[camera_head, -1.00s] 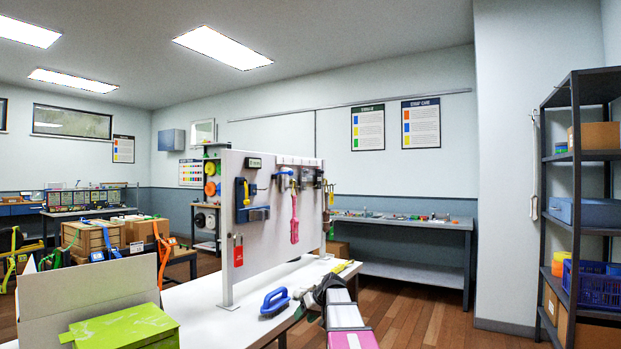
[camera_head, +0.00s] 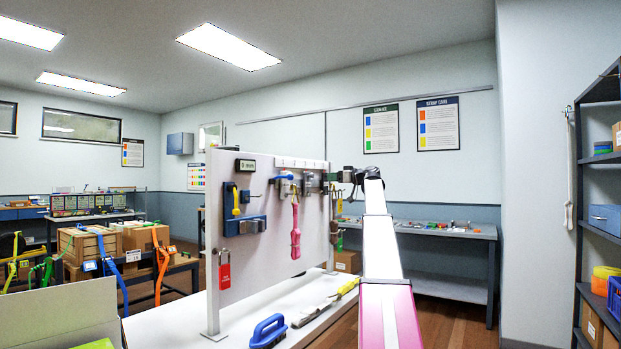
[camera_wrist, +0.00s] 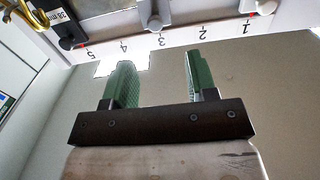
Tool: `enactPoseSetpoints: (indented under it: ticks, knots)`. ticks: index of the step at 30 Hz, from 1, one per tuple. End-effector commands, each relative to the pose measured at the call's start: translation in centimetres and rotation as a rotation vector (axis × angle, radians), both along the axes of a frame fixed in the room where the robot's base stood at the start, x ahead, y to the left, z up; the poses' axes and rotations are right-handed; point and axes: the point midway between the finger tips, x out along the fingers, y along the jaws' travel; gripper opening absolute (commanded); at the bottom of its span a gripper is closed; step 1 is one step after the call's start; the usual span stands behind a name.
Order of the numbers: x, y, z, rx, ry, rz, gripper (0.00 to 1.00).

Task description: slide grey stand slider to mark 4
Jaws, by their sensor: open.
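In the wrist view a white strip (camera_wrist: 182,40) bears the numbers 5 to 1, upside down. A grey peg-like piece (camera_wrist: 155,20), possibly the grey stand slider, hangs over the strip near mark 3. A dark block with a red dot (camera_wrist: 66,43) sits by mark 5, and another piece with a red dot (camera_wrist: 247,8) is by mark 1. My gripper (camera_wrist: 157,62) is open, its two green fingers apart, pointing at the strip below marks 4 to 2, with nothing between them. In the head view my gripper (camera_head: 349,175) is beside the panel's right end, small and unclear.
The white panel (camera_head: 262,205) stands on a white table and carries a red padlock (camera_head: 224,270), a pink strap piece (camera_head: 295,230) and blue holders. A blue-handled brush (camera_head: 268,331) lies on the table. Dark shelving (camera_head: 580,200) stands at the right.

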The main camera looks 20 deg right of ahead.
Motion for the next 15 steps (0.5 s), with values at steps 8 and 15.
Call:
enactPoseSetpoints:
  ticks: [8,15]
  knots:
    - [0.6,0.1,1.2,0.001,-0.021,0.001,0.52]
    - [3.0,1.8,1.2,0.001,-0.019,0.001,0.52]
